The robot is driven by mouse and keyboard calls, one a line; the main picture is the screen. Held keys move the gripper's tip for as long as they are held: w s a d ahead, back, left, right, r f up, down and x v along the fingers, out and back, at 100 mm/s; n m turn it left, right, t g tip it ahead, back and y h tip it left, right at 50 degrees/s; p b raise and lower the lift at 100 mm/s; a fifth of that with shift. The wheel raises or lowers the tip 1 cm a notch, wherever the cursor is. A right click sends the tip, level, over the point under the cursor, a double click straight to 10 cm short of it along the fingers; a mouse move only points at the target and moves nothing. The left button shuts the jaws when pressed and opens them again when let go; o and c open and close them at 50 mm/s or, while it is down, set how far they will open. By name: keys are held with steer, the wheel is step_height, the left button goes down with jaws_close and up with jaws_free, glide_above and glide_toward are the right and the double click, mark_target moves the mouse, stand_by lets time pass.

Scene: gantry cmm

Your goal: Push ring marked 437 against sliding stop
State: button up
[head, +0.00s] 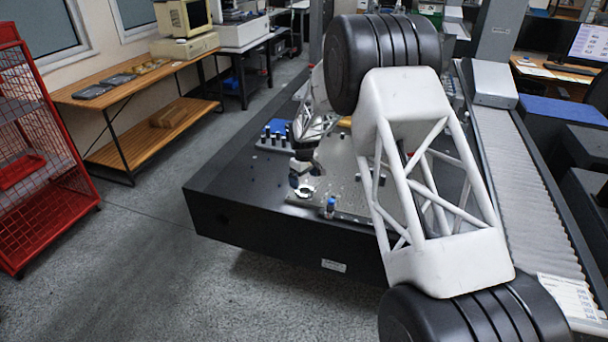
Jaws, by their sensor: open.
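A small metal ring (305,191) lies near the front left corner of the perforated plate on the dark granite table; its marking is too small to read. My gripper (297,181) is above and just left of the ring, pointing down, with its jaws open; I cannot tell whether it touches the ring. A small blue and dark piece (330,206) stands to the right of the ring, near the plate's front edge. I cannot tell whether it is the sliding stop. My arm hides much of the plate's right side.
A blue rack with several dark pegs (273,134) stands behind and left of the gripper. The granite table (232,187) is bare at its left. A ribbed guideway cover (520,180) runs along the right. A wooden bench (130,85) and red wire cage (40,160) stand apart at left.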

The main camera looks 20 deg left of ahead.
mark_target(320, 200)
steer(key=shift+f, duration=2.95)
steer(key=c, duration=1.2)
steer(key=shift+d, duration=0.2)
steer(key=shift+s+d, duration=0.25)
steer(key=shift+d, duration=0.85)
steer(key=shift+s+d, duration=0.25)
steer(key=shift+d, duration=0.85)
steer(key=shift+s+d, duration=0.25)
steer(key=shift+d, duration=0.85)
steer(key=o, duration=1.2)
